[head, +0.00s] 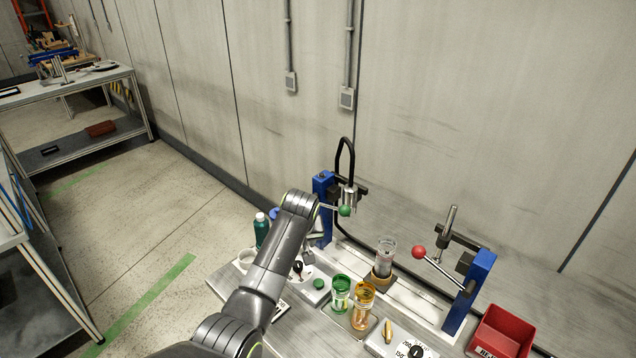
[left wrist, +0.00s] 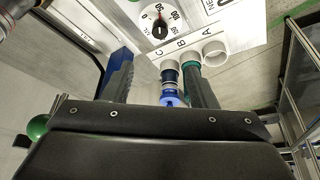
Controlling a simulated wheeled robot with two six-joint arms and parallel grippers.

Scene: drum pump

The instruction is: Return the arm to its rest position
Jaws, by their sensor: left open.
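My left arm (head: 268,275) reaches up from the bottom of the head view over the left part of the bench. Its gripper is mostly hidden behind the arm there. In the left wrist view my left gripper (left wrist: 158,70) is open, its two dark fingers apart. A blue bottle (left wrist: 169,86) and a teal bottle (left wrist: 191,62) show beyond the fingers; no grip on them is seen. The green ball of the pump lever (head: 345,211) is just right of my wrist; it also shows at the left edge of the wrist view (left wrist: 37,127). My right gripper is out of view.
A glass cylinder (head: 385,257), green tumbler (head: 340,291) and orange tumbler (head: 363,305) stand on the bench right of my arm. A red-ball lever (head: 418,252) and red bin (head: 503,333) are farther right. A teal bottle (head: 261,230) stands left of my arm. The wall (head: 300,120) is behind.

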